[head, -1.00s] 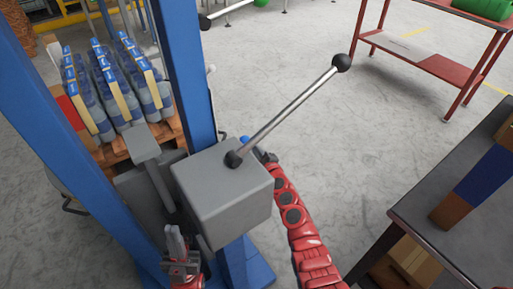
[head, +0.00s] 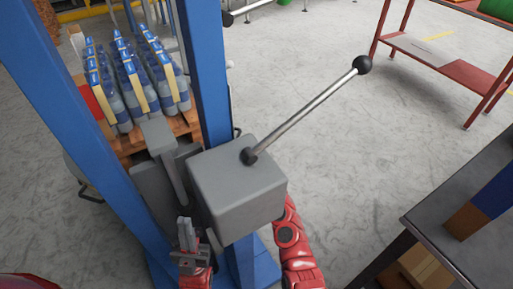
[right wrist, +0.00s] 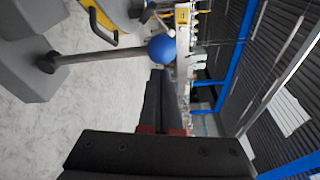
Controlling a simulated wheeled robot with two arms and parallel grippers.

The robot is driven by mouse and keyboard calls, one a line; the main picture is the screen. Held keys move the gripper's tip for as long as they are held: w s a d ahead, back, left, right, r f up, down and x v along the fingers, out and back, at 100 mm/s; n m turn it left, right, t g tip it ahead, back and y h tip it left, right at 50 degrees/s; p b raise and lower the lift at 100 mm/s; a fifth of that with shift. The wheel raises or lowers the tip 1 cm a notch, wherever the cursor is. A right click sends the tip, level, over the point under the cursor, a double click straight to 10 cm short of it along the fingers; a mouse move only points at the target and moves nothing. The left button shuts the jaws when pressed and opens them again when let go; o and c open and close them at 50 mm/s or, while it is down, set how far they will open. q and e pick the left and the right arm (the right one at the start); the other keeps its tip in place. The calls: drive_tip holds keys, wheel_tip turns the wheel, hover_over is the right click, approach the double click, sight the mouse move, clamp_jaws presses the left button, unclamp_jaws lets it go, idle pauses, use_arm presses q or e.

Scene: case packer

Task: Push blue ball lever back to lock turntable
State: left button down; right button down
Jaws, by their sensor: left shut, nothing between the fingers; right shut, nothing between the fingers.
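The blue ball (right wrist: 162,48) shows in the right wrist view, on the end of a grey metal rod (right wrist: 95,56) that comes from a grey housing (right wrist: 35,75) at the left. My right gripper (right wrist: 158,76) is shut and empty, its dark fingertips right by the ball's lower side; I cannot tell whether they touch. In the head view the blue ball and my right gripper are hidden behind the grey box (head: 238,195). My left gripper (head: 186,232) is shut and empty, in front of the box's left side.
A long lever with a black ball (head: 362,65) rises from the grey box. Blue posts (head: 85,130) stand left of it. A pallet of blue-grey bottles (head: 135,85) is behind. A dark table (head: 440,220) is at right, a red bench (head: 425,55) behind. Floor between is clear.

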drive_tip(key=p+v, duration=0.1)
drive_tip(key=v, duration=1.5)
drive_tip(key=shift+s, duration=0.2)
drive_tip(key=shift+d, duration=0.1)
